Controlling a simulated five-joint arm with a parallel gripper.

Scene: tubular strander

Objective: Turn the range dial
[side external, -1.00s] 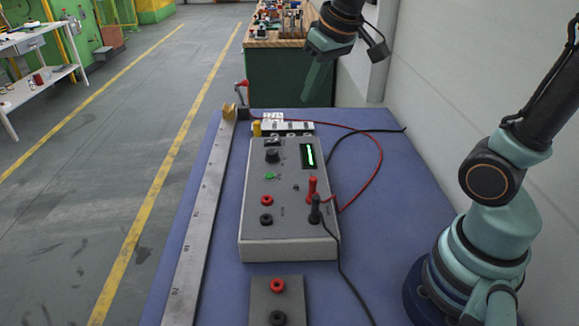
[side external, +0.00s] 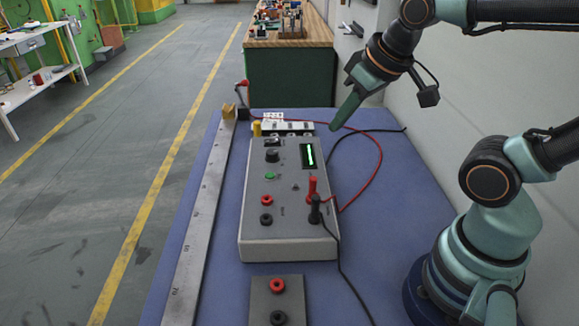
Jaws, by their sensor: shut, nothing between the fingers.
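The grey meter box (side external: 285,218) stands on the blue table top. The range dial is probably the black knob (side external: 272,156) on the upper left of its face, left of the lit green display (side external: 309,156). A second dark control (side external: 272,142) sits just above the knob. My gripper (side external: 336,127) is shut and empty. It points down and left in the air, to the right of the box's far end and apart from the dial.
Red and black plugs (side external: 312,187) stand up from the box's right side with loose cables. A red cable (side external: 380,160) loops right of the box. A long metal rule (side external: 200,220) lies to the left. A small terminal block (side external: 277,300) is in front. A wall rises at right.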

